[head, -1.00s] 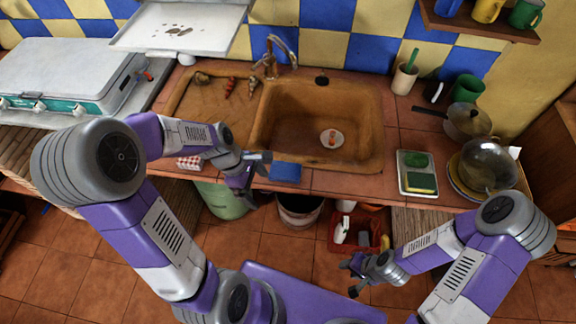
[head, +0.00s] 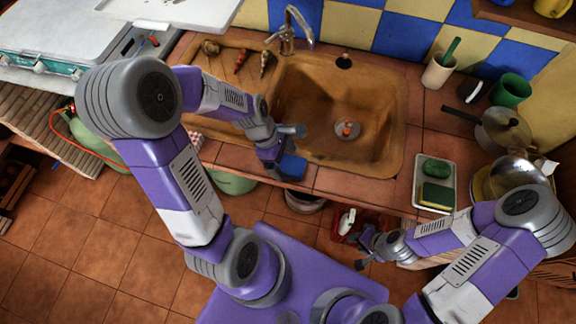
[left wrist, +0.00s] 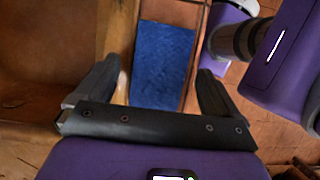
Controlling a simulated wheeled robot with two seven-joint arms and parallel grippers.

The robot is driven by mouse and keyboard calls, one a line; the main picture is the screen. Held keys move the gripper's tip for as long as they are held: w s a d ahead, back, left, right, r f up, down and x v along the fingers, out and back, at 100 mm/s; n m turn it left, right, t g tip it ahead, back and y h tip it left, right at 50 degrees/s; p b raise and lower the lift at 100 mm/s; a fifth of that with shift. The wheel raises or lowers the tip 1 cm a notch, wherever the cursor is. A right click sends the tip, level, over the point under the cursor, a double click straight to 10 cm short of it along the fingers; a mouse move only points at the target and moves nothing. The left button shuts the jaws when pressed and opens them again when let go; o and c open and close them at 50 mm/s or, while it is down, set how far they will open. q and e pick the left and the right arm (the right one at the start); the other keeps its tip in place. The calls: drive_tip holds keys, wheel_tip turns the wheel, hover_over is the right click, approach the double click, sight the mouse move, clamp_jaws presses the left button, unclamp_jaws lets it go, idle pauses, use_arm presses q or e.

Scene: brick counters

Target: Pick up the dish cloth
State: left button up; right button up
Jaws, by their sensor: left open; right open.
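The dish cloth looks like the flat blue cloth (head: 293,167) on the tiled counter's front edge, just in front of the sink. In the left wrist view the blue cloth (left wrist: 165,60) lies between and beyond my two spread fingers. My left gripper (head: 284,150) is open and empty, at the cloth in the head view, partly covering it. It also shows in the left wrist view (left wrist: 160,75). Whether the fingers touch the cloth cannot be told. My right gripper (head: 360,245) is open and empty, low in front of the counter, away from the cloth.
The brown sink (head: 325,105) lies behind the cloth, with a tap (head: 290,30) at its back. A tray with a green sponge (head: 437,194) stands to the right. A pan (head: 502,130) and a green cup (head: 510,90) stand farther right. A red crate is below the counter.

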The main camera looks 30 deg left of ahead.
sight(285, 163)
use_arm(q)
drive_tip(key=shift+d+f, duration=0.15)
drive_tip(key=shift+f, duration=0.25)
drive_tip(key=shift+f, duration=0.1)
drive_tip(key=c, duration=1.1)
wheel_tip(285, 163, up, 10)
drive_tip(key=p, duration=0.4)
